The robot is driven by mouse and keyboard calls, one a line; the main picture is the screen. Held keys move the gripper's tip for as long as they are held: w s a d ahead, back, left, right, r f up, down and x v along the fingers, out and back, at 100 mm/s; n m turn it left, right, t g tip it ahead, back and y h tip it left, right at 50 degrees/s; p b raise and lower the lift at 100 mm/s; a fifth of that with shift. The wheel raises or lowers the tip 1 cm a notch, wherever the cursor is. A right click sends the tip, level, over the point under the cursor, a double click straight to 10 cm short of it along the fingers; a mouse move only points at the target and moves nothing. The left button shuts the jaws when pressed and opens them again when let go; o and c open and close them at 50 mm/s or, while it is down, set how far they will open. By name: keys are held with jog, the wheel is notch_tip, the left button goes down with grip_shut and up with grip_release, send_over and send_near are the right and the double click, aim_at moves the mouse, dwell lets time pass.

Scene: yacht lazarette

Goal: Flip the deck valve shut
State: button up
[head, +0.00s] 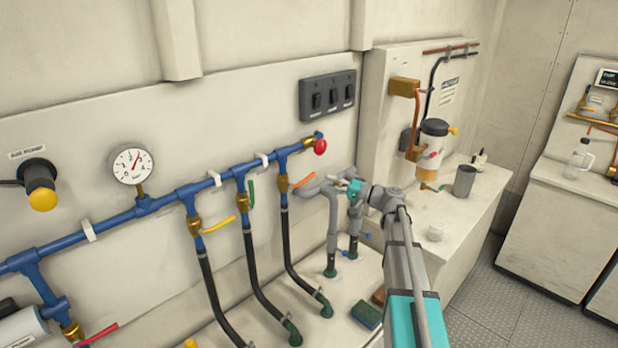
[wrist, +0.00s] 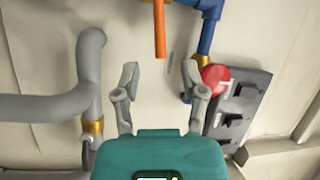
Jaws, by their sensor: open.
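No readable label tells which valve is the deck valve. An orange lever (head: 303,181) sticks out sideways from the right branch of the blue pipe in the head view. In the wrist view the orange lever (wrist: 159,30) hangs in from the top, lined up with the gap between my fingers and apart from them. My gripper (head: 343,182) is open and empty, just right of this lever; its two fingers (wrist: 160,82) are spread in the wrist view. A yellow lever (head: 219,224) and an upright green lever (head: 251,192) sit on the other two branches.
A red knob (head: 320,147) at the pipe's end shows close to my right finger in the wrist view (wrist: 215,78). Grey bent pipes (head: 333,225) stand beside my gripper. A dark switch panel (head: 328,95) is on the wall above. Black hoses (head: 262,270) hang below the branches.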

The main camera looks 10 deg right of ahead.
aim_at(310, 175)
jog(key=x, duration=0.7)
jog(key=shift+a+p, duration=0.1)
jog(key=shift+p, duration=0.2)
grip_shut()
